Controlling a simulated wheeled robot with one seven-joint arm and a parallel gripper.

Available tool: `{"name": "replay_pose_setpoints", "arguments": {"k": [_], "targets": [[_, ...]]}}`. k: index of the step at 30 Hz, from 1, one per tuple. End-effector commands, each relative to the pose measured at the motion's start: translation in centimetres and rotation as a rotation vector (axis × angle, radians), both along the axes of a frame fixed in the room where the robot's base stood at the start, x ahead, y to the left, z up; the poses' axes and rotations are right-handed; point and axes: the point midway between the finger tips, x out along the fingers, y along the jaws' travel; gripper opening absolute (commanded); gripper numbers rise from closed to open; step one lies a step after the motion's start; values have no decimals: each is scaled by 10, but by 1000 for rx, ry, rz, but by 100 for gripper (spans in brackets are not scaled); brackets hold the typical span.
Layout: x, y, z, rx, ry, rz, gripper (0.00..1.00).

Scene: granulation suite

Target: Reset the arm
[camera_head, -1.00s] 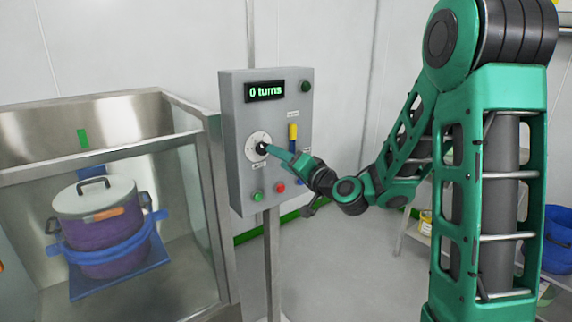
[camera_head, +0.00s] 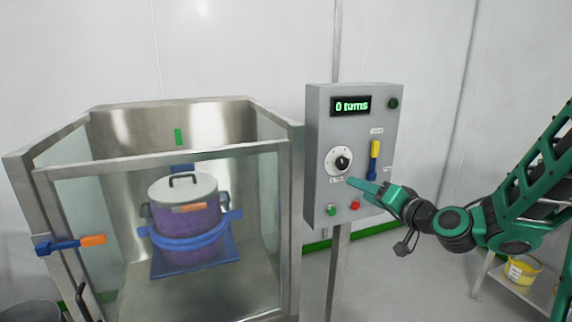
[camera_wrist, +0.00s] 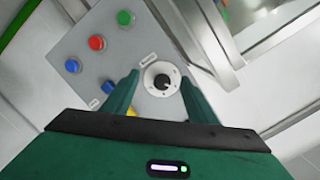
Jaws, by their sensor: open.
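My gripper (camera_head: 362,186) is in front of the grey control box (camera_head: 318,150), just below and right of its black rotary knob (camera_head: 343,163). In the wrist view my gripper (camera_wrist: 158,78) has its two green fingers apart, with the knob (camera_wrist: 162,82) between and beyond them. Nothing is held between the fingers. My arm reaches in from the right. The display (camera_head: 351,105) reads "0 turns".
The box also carries a yellow and blue lever (camera_head: 374,158), a green button (camera_head: 331,210) and a red button (camera_head: 355,205). A glass-fronted steel enclosure (camera_head: 270,105) holding a lidded purple drum (camera_head: 190,215) stands left.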

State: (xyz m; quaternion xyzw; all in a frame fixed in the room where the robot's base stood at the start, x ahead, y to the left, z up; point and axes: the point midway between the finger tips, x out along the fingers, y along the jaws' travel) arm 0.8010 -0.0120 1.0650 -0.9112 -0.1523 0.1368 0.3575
Motion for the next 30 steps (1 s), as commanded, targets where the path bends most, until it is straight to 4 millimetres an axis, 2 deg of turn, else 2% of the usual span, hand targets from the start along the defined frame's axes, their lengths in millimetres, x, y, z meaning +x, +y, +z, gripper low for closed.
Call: {"name": "replay_pose_setpoints", "arguments": {"k": [4, 8, 11, 15, 17, 21, 24, 27, 30], "targets": [[-32, -3, -31, -196, 150, 77, 53], [-68, -24, -62, -347, 320, 108, 53], [-103, -49, -81, -438, 466, 106, 53], [-160, -89, -99, -526, 685, 75, 53], [-188, -106, -103, -545, 783, 54, 53], [-259, -139, -105, -549, 1010, -12, 53], [-307, -153, -102, -518, 1154, -59, 53], [-345, -160, -97, -477, 1262, -96, 53], [-369, -161, -93, -443, 1331, -120, 53]]}}
